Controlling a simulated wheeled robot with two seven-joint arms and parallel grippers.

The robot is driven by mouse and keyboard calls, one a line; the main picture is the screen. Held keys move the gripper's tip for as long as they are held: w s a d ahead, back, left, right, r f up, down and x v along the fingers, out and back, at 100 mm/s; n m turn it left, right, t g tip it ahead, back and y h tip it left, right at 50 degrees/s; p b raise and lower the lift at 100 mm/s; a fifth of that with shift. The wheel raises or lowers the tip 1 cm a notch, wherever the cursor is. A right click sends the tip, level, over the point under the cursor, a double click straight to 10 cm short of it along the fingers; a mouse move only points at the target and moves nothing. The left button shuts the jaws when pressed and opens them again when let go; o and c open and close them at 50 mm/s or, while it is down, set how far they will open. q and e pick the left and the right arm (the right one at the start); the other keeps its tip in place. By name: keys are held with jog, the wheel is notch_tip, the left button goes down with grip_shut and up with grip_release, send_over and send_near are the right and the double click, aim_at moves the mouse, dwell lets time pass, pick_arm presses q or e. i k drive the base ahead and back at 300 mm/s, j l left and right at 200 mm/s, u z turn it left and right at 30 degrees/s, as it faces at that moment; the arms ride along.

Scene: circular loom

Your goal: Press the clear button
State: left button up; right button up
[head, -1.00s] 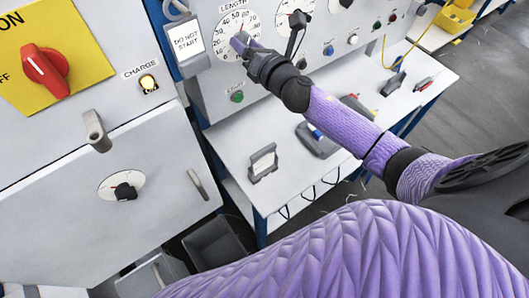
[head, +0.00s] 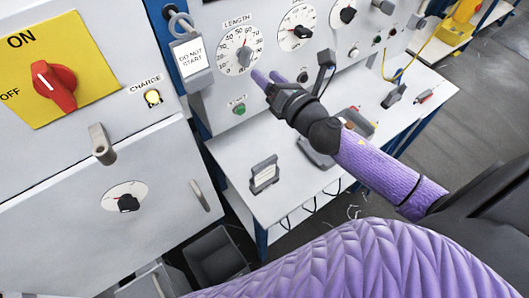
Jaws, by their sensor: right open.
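The green button (head: 239,109) sits on the light grey control panel, below the LENGTH dial (head: 239,52). The small label above it is too blurred to read with certainty. My right gripper (head: 269,77), with purple fingertips, is open and empty. In the picture its tips are just up and right of the green button, below the dials; I see no contact with the button. The button is not covered. My left gripper is not in view.
The DO NOT START tag (head: 190,57) hangs left of the dial. On the left cabinet are a red switch (head: 54,85) and a lit CHARGE button (head: 152,97). A grey holder (head: 264,174) stands on the white table (head: 232,151) below the panel, among several tools.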

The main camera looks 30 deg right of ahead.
aim_at(355, 54)
jog(key=z, duration=1.6)
